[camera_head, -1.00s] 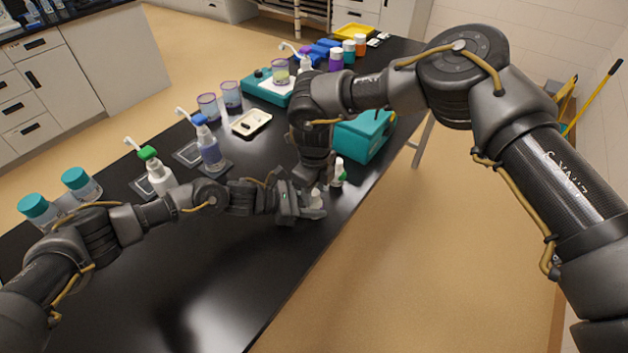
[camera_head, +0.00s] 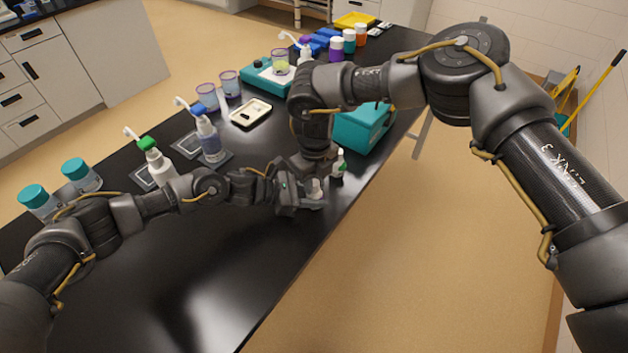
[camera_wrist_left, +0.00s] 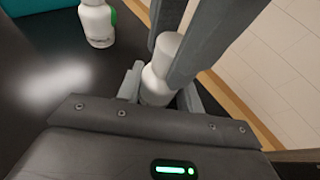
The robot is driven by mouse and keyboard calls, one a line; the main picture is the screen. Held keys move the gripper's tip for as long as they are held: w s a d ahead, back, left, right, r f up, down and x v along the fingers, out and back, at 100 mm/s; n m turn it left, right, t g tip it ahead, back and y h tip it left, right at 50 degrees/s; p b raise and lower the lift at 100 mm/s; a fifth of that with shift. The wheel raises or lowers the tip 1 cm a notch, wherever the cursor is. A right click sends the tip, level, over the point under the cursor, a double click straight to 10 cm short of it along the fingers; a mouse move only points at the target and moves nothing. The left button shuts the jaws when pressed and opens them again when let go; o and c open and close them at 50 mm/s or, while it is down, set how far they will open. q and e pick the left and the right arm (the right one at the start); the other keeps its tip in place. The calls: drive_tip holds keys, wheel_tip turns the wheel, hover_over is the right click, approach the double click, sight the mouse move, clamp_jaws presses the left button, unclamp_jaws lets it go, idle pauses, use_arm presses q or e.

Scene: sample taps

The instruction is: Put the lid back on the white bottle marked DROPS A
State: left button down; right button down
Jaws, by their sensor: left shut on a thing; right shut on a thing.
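A small white bottle (camera_wrist_left: 154,88) stands upright between the fingers of my left gripper (camera_head: 312,198), which is shut on it near the bench edge. No writing on it is readable. My right gripper (camera_wrist_left: 184,45) comes down from above, its fingers shut around the white lid (camera_wrist_left: 168,44) right over the bottle. The lid looks in line with the bottle, and I cannot tell whether it is seated. In the head view the right gripper's tips are largely hidden. A second white bottle with a green mark (camera_wrist_left: 97,24) stands apart, just beyond; it also shows in the head view (camera_head: 340,163).
A teal box (camera_head: 362,130) stands behind the second bottle. Pump bottles (camera_head: 208,138), a white tray (camera_head: 250,113) and teal-lidded jars (camera_head: 80,175) line the far side of the black bench (camera_head: 215,265). The front left of the bench is clear.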

drive_tip(key=c, duration=1.2)
unclamp_jaws()
drive_tip(key=shift+r, duration=2.3)
drive_tip(key=shift+c, duration=0.3)
wheel_tip(320, 180, up, 4)
drive_tip(key=n, duration=0.2)
drive_tip(key=shift+f+n, duration=0.25)
drive_tip(key=shift+n, duration=0.15)
